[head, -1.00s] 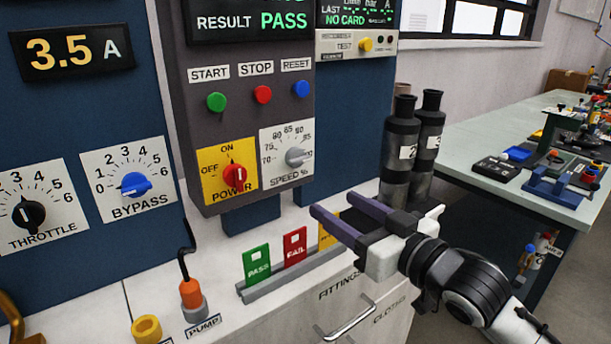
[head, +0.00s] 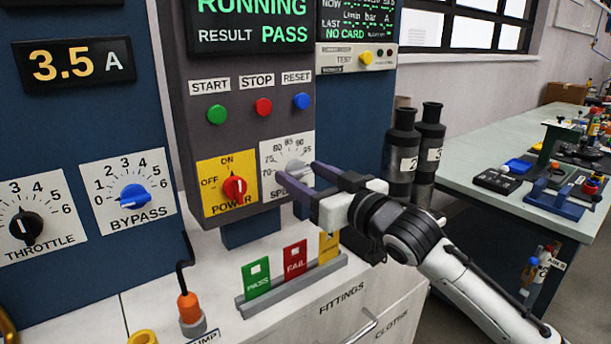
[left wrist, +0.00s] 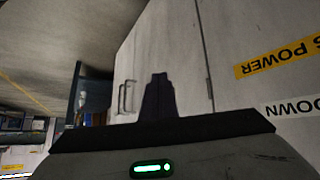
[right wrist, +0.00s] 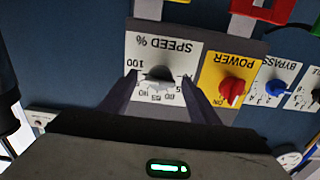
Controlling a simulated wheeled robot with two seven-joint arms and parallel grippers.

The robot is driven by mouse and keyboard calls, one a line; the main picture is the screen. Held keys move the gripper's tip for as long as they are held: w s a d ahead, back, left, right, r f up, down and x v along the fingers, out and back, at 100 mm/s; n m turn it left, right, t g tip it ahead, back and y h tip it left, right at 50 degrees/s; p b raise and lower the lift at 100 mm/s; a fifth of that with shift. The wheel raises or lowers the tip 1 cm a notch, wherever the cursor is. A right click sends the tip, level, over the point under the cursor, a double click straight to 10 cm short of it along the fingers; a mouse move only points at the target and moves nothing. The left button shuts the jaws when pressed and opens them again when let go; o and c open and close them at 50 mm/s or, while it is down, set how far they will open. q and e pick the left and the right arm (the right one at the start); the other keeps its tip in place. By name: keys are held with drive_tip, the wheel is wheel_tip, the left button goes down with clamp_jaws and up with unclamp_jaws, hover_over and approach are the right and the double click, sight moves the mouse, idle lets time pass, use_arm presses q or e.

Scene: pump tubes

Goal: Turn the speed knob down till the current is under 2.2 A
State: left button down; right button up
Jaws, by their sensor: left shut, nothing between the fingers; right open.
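The grey speed knob (head: 294,170) sits on the white SPEED % dial plate (head: 271,155) and is partly covered by my fingers in the head view. The current display (head: 73,62) reads 3.5 A. My right gripper (head: 293,177) is open with its fingertips in front of the dial. In the right wrist view the speed knob (right wrist: 160,74) lies between the two spread fingers of the right gripper (right wrist: 161,82); I cannot tell whether they touch it. My left gripper (left wrist: 158,76) is shut and empty, facing a pale cabinet front; it is out of the head view.
The red power knob (head: 235,188) is just left of the speed dial. Start, stop and reset buttons (head: 263,107) are above. The screen (head: 250,22) shows RUNNING and PASS. Card slots (head: 296,261) are below, and dark cylinders (head: 402,152) stand right of the panel.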

drive_tip(key=c, duration=1.1)
drive_tip(key=shift+o, duration=0.2)
drive_tip(key=shift+w+r+n+p, duration=0.1)
drive_tip(key=shift+n+p, duration=0.8)
drive_tip(key=shift+p, duration=0.15)
drive_tip(key=n+p, duration=0.2)
drive_tip(key=shift+n, duration=0.3)
drive_tip(key=shift+n+p, duration=0.55)
drive_tip(key=shift+n, duration=0.05)
use_arm(q)
drive_tip(key=r, duration=0.2)
drive_tip(key=a+r, duration=0.1)
drive_tip(key=shift+s+a+r, duration=0.1)
drive_tip(key=shift+s+r, duration=0.05)
drive_tip(key=shift+s, duration=0.1)
drive_tip(key=shift+a, duration=0.1)
use_arm(e)
drive_tip(key=shift+f, duration=0.2)
drive_tip(key=o, duration=1.1)
drive_tip(key=shift+c, duration=0.2)
